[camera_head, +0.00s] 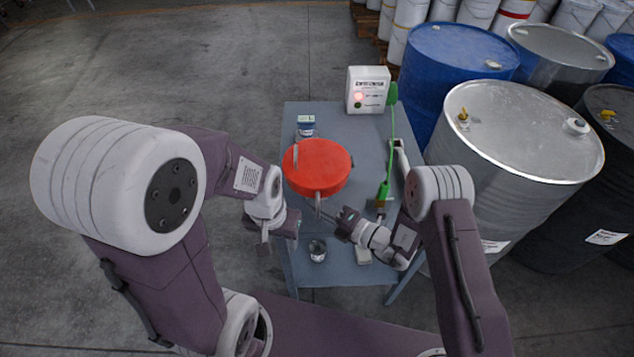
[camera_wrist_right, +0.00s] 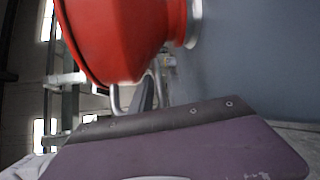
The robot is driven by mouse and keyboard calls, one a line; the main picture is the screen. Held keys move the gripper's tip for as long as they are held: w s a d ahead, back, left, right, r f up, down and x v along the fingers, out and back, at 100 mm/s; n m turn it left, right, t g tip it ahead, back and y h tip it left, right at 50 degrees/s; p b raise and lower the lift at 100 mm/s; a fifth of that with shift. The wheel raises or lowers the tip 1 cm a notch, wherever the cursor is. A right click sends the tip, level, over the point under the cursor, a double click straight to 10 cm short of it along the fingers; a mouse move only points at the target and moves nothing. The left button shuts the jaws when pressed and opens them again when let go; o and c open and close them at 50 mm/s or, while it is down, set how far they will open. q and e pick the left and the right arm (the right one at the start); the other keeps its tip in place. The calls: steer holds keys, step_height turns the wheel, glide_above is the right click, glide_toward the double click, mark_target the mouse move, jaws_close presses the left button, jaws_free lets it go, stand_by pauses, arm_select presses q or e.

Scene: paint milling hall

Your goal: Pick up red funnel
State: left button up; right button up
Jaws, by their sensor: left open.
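The red funnel (camera_head: 318,167), wide and round, sits over the left part of the grey table (camera_head: 365,135), with grey metal handles at its rim. In the right wrist view its red side (camera_wrist_right: 115,35) fills the upper left, with a grey handle hanging near my purple jaw. My left gripper (camera_head: 274,229) is open and empty, below and left of the funnel at the table's left edge. My right gripper (camera_head: 342,222) is just below and right of the funnel, close to its near handle. Whether its fingers touch the handle or are closed cannot be told.
A white box with a red light (camera_head: 368,89) stands at the table's back. A green long-handled tool (camera_head: 388,150) lies along the right side. A small tin (camera_head: 306,126) and a metal cup (camera_head: 317,250) flank the funnel. Large drums (camera_head: 515,130) crowd the right.

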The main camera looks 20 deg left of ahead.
mark_target(317, 193)
jaws_close()
stand_by(1.1)
step_height(317, 193, up, 10)
steer(key=shift+r+p, duration=0.1)
steer(key=shift+p, duration=0.55)
stand_by(0.3)
